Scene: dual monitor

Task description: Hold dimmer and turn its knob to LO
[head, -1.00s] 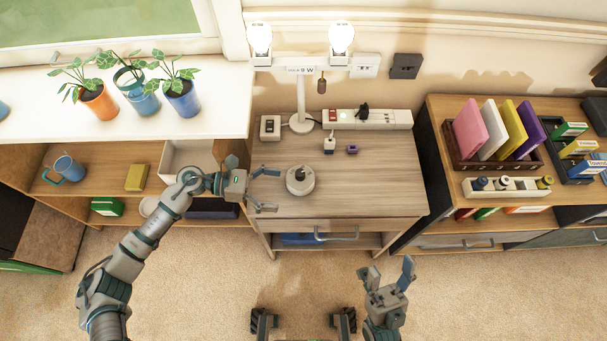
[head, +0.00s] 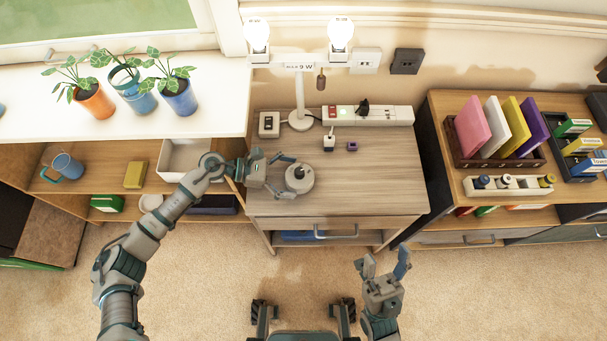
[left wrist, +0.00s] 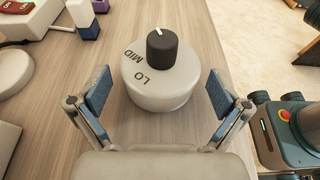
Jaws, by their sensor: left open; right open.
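The dimmer (head: 300,181) is a round cream base with a dark knob (head: 296,172) on top, standing near the front left of the small wooden desk. In the left wrist view the dimmer (left wrist: 161,88) shows the labels MID and LO, and the black knob (left wrist: 162,47) has a white pointer line facing away from the gripper, not at either label. My left gripper (head: 287,175) is open, with one finger on each side of the dimmer base; gaps show between the pads and the base. My right gripper (head: 383,265) is open and empty, in front of the desk.
A lamp (head: 299,110) with two lit bulbs stands behind the dimmer. A power strip (head: 385,116), a white plug (head: 329,140) and a small purple item (head: 352,146) lie near the desk's back. The desk's right part is clear. A shelf with plants is at left.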

